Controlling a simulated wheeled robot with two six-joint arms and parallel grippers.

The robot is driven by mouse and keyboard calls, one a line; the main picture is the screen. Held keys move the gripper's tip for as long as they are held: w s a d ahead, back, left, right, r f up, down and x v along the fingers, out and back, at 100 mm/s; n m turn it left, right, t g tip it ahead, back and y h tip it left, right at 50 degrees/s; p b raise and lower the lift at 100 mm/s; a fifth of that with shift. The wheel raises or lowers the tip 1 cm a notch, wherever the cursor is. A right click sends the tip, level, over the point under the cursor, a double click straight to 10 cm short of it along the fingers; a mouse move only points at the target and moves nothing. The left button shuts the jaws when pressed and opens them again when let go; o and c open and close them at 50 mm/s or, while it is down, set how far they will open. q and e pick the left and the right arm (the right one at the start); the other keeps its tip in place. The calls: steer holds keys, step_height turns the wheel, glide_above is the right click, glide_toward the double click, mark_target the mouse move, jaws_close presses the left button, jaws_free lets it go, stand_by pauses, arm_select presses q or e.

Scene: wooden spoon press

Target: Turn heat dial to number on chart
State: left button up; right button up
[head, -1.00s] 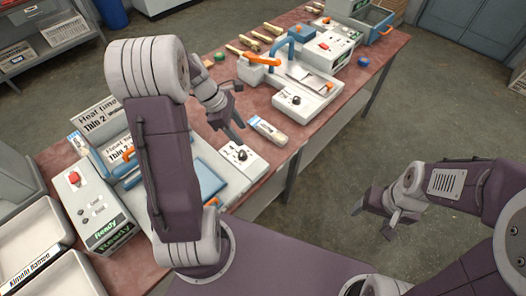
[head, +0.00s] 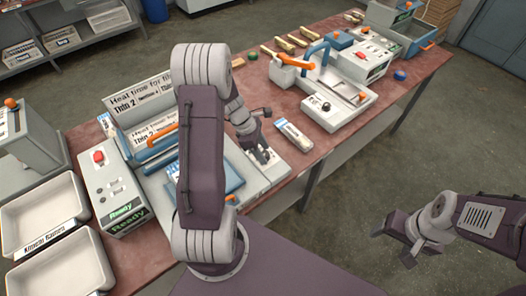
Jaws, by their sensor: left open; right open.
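The chart (head: 138,95) stands upright behind the near press at left; it reads "Heat time for fil…" and "Thin 2", with the rest cut off by my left arm. A second panel with the same words is just below it. My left gripper (head: 262,156) is open and points down over the front right corner of the near press's white base (head: 273,175), where the heat dial is. The gripper hides most of the dial, so its setting and any contact cannot be told. My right gripper (head: 392,249) is open and empty over the floor at right.
A blue-labelled packet (head: 294,135) lies right beside the gripper. A second press (head: 340,105) with its own black dial (head: 326,107) stands further back. A control box (head: 112,190) showing "Ready" and white trays (head: 60,265) are at left.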

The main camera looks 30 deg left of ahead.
arm_select(q)
jaws_close()
